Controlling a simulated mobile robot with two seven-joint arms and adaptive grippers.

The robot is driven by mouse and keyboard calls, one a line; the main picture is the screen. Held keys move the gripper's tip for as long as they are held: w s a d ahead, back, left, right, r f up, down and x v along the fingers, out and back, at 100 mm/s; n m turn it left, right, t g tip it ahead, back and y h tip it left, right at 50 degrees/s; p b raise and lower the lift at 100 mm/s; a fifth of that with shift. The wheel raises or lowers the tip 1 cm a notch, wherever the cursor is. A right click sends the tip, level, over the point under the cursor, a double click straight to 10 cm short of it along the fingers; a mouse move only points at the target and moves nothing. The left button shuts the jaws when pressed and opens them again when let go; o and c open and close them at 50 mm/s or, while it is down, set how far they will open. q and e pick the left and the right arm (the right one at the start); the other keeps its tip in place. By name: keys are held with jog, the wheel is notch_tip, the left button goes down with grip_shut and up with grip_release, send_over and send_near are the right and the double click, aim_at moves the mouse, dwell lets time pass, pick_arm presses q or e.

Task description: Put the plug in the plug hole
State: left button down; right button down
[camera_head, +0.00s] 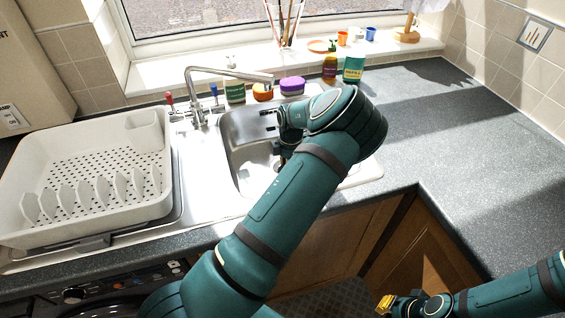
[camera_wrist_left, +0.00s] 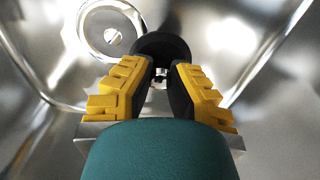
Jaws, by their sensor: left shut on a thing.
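In the left wrist view my left gripper (camera_wrist_left: 160,72) has its yellow-padded fingers closed on a black round plug (camera_wrist_left: 162,45). The plug is inside the metal sink basin (camera_wrist_left: 235,45). The round metal plug hole (camera_wrist_left: 108,33) lies ahead and to the left of the plug, apart from it in the picture; the plug's height above the floor cannot be told. In the head view my left arm reaches over the sink (camera_head: 241,160) and hides the plug, the hole and most of the left gripper. My right gripper (camera_head: 386,304) is at the bottom right, its fingers unclear.
A white dish rack (camera_head: 100,145) stands left of the sink. A tap (camera_head: 230,73) arches over the basin's back. Bottles, an orange pot and a purple sponge (camera_head: 292,85) stand behind it. The worktop on the right (camera_head: 460,130) is clear.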

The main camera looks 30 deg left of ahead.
pick_arm(q)
jog(key=w+a+f, duration=0.1)
jog(key=w+a, duration=0.1)
jog(key=shift+w+a+f, duration=0.1)
jog(key=shift+a+f, duration=0.25)
jog(key=shift+f, duration=0.05)
jog(key=shift+w+a+f+b, duration=0.55)
jog(key=shift+w+a+f, duration=0.4)
jog(key=shift+f, duration=0.1)
jog(key=shift+s+r, duration=0.1)
jog(key=shift+f, duration=0.2)
jog(key=c, duration=1.1)
grip_release()
jog(key=shift+r, duration=0.1)
